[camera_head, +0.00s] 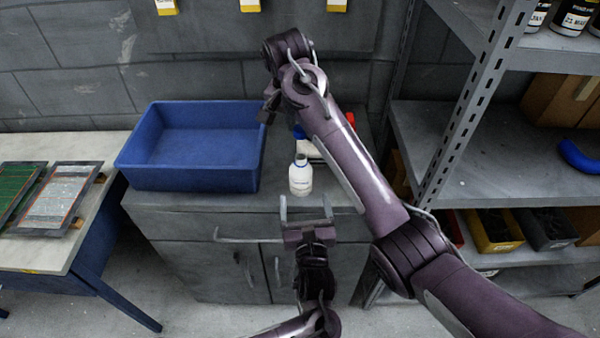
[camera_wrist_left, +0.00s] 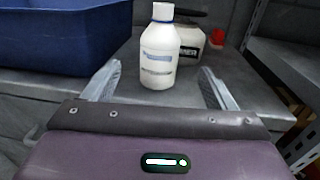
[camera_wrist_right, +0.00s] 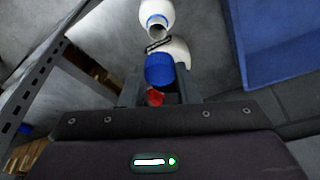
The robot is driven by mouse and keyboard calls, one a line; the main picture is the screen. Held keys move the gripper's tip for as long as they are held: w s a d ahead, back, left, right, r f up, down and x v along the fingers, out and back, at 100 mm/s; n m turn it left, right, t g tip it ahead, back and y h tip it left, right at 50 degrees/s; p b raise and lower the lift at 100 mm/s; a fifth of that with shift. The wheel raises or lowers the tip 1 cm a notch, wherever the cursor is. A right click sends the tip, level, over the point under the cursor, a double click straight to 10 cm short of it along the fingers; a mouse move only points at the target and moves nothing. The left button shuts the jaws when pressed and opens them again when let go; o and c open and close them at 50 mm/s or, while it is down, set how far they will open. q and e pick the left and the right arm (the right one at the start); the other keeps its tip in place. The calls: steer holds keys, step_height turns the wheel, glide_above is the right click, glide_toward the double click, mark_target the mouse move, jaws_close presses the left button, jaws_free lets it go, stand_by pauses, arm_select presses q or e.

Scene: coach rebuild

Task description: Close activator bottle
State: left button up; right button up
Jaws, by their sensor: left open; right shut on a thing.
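The white activator bottle (camera_head: 300,180) stands upright and uncapped on the grey cabinet top, near its front edge. It also shows in the left wrist view (camera_wrist_left: 159,50) and, with its open mouth, in the right wrist view (camera_wrist_right: 156,14). My left gripper (camera_head: 306,208) is open and empty, in front of the bottle; its fingers are spread, with the bottle beyond them. My right gripper (camera_wrist_right: 160,84) is shut on a blue cap (camera_wrist_right: 159,68), apart from the bottle. In the head view, my right arm hides most of that gripper; a bit of blue (camera_head: 298,131) shows beside it.
Metal shelving (camera_head: 480,150) stands at the right.

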arm_select(q)
steer(key=shift+s+r, duration=0.1)
steer(key=shift+s, duration=0.05)
arm_select(e)
steer(key=shift+s+r, duration=0.1)
steer(key=shift+s, duration=0.05)
arm_select(q)
steer(key=w, duration=0.8)
steer(key=w+a, duration=0.1)
steer(key=w, duration=0.3)
steer(key=shift+a, duration=0.1)
steer(key=c, duration=1.5)
arm_select(e)
glide_above(302, 155)
steer(key=shift+s+a+f, duration=0.15)
steer(key=shift+s+f, duration=0.05)
steer(key=shift+f, duration=1.1)
steer(key=shift+s+a+f, duration=0.1)
steer(key=shift+s+f, duration=0.1)
steer(key=shift+f, duration=1.05)
steer(key=shift+f, duration=0.9)
